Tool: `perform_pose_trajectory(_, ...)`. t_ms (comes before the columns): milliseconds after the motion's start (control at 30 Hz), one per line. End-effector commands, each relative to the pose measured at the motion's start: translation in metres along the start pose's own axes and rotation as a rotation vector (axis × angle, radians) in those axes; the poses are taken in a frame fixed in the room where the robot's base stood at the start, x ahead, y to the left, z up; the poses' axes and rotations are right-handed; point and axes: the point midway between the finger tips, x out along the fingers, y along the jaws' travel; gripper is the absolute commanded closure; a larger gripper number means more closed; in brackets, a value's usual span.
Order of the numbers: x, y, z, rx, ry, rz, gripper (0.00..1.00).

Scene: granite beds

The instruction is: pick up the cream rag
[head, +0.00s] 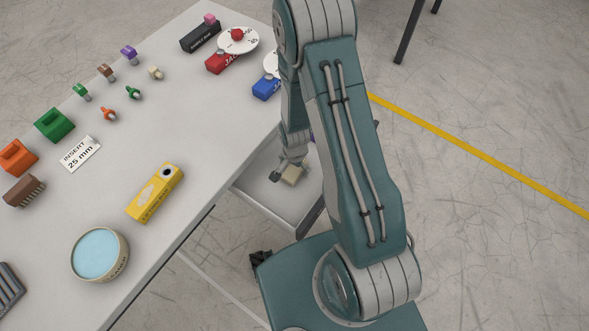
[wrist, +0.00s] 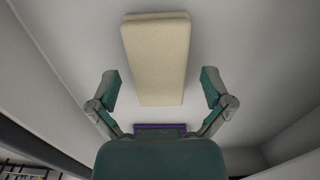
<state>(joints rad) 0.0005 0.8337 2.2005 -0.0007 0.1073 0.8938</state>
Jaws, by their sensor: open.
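The cream rag (wrist: 157,58) is a flat, folded, rectangular block lying in a white open drawer (wrist: 243,75). In the wrist view it is at the top middle, ahead of my fingertips and between their lines. My gripper (wrist: 162,88) is open, with one teal-padded finger on each side and nothing between them but the rag's near end beyond. In the head view the rag (head: 293,173) shows small inside the drawer, with my gripper (head: 287,172) beside and above it. My arm hides part of the drawer there. I cannot tell whether a finger touches the rag.
A purple item (wrist: 160,128) lies in the drawer below the rag in the wrist view. Drawer walls rise around both. The table (head: 215,130) beside the drawer carries a yellow box (head: 155,193), a round tin (head: 100,254), a blue block (head: 266,88) and several small parts.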

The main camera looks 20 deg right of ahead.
Motion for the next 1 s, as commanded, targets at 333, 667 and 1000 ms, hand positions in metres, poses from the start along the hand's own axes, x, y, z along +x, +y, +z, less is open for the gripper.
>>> perform_pose_trajectory(333, 0.0045, -0.0001, 0.0002, 0.0, 0.001, 0.0, 0.18)
perform_pose_trajectory(667, 0.0047, -0.0001, 0.0002, 0.0, 0.0, 0.0, 0.62)
perform_pose_trajectory(1000, -0.001, -0.0009, -0.0017, 0.0, 0.001, -0.001, 0.62)
